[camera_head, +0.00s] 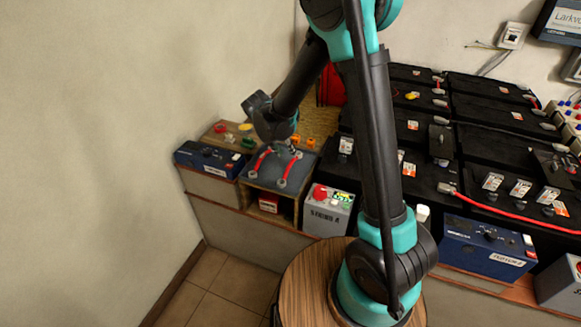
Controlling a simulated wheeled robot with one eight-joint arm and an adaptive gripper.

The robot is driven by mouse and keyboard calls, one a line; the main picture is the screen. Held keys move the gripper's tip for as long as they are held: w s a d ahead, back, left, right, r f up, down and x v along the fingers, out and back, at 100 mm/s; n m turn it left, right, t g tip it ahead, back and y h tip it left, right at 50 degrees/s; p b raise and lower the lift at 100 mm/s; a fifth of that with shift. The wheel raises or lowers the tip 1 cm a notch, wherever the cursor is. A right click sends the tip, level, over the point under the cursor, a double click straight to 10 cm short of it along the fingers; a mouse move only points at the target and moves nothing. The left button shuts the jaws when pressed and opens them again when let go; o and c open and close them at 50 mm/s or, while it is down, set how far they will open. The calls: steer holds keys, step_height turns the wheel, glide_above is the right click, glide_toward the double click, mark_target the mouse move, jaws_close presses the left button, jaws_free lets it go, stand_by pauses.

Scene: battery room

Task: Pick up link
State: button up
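Two short red links with grey ends lie on a dark square surface (263,184) at the left of the counter. One link (261,161) is on the left and the other link (289,169) is on the right.
A blue box (207,160) stands left of the links, and a grey box with a red knob (327,211) stands to the right. Small coloured parts lie on a wooden board (216,130) behind. Large black batteries (480,150) fill the right side. A wall bounds the left.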

mark_target(290, 164)
steer(key=shift+x, duration=1.05)
steer(key=shift+s+a+f+x, duration=0.1)
steer(key=shift+x, duration=0.75)
steer(key=shift+s+a+f+x, duration=0.1)
steer(key=shift+a+x, duration=0.05)
steer(key=shift+x, duration=0.7)
steer(key=shift+s+a+x, duration=0.1)
steer(key=shift+s+x, duration=0.05)
steer(key=shift+x, duration=0.7)
jaws_close()
